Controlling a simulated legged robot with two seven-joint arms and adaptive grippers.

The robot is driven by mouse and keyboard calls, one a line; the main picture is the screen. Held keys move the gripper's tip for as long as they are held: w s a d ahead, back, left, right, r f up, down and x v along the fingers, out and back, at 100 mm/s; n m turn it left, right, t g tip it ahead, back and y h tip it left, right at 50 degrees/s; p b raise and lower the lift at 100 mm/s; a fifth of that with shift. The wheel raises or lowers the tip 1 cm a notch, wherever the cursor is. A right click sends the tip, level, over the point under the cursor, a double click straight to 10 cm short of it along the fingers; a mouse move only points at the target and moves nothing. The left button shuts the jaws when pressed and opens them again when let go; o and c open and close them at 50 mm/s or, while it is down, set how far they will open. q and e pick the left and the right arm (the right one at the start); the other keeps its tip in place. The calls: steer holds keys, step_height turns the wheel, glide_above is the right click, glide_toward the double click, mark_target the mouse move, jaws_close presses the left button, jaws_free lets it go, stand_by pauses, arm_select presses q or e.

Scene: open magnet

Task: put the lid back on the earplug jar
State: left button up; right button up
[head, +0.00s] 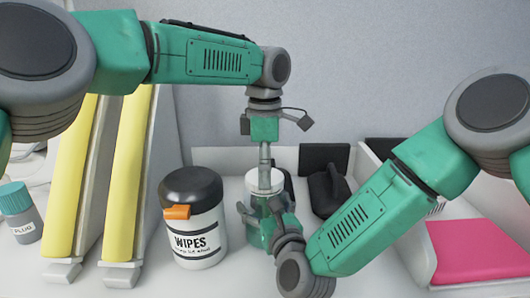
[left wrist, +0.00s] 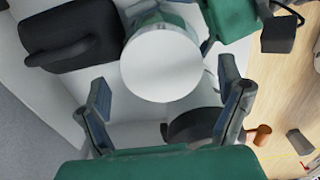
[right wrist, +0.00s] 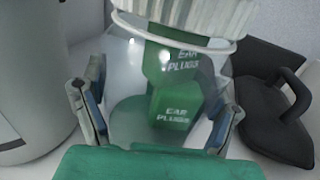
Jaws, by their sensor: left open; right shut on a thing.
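My right gripper (head: 262,213) is shut on the jar's body, one finger on each side. My left gripper (head: 265,160) is open, pointing down just above the lid, its fingers apart in the left wrist view (left wrist: 165,100).
A wipes tub (head: 195,225) with a black top and orange tab stands left of the jar. A white tray with a pink pad (head: 480,250) is at right. Yellow-padded panels (head: 125,175) and a plug bottle (head: 18,212) are at left.

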arm_select(q)
steer(key=shift+f, duration=0.85)
steer(key=c, duration=1.3)
steer(key=shift+o, duration=0.2)
